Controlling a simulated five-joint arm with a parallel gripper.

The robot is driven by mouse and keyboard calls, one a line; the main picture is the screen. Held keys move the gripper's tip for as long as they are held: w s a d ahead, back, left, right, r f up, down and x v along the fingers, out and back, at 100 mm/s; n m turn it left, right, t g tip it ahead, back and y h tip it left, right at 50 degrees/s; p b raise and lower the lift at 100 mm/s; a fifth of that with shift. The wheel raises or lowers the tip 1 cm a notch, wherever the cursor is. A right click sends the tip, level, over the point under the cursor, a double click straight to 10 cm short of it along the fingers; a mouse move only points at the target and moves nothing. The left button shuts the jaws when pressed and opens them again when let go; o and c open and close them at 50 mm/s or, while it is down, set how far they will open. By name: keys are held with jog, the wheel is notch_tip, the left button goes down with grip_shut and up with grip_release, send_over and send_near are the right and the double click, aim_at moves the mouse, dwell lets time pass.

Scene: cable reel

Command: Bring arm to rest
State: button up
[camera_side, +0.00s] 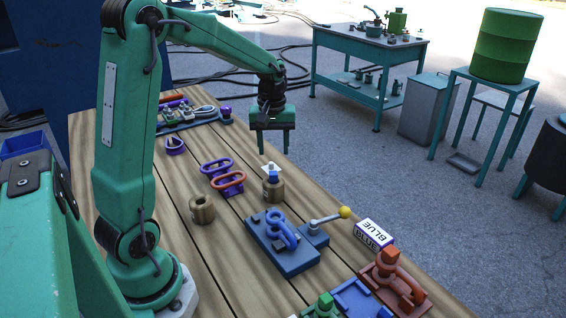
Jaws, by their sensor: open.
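My gripper (272,148) hangs above the wooden bench, over its far right part, with its fingers pointing down. The fingers are apart and nothing shows between them. The green arm rises from its base at the left and reaches over the bench to the right. Below the gripper, a brass cylinder (273,190) with a blue and white top stands on the bench, apart from the fingers.
A purple link (216,166) and an orange link (228,180) lie mid-bench, near another brass cylinder (202,208). A blue fixture (283,250) holds a blue link beside a yellow-knobbed lever (345,212). A BLUE sign (374,233) stands at the right edge.

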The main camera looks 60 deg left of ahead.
jog(key=s+d+r+m+t, duration=0.2)
jog(key=s+d+r+m, duration=0.2)
jog(key=s+d, duration=0.3)
jog(key=s+d+r+m+t, duration=0.3)
jog(key=s+d+r+m, duration=0.1)
jog(key=s+d+m, duration=0.3)
jog(key=shift+s+d+r, duration=0.35)
jog(key=shift+s+d, duration=0.45)
jog(key=shift+s, duration=0.45)
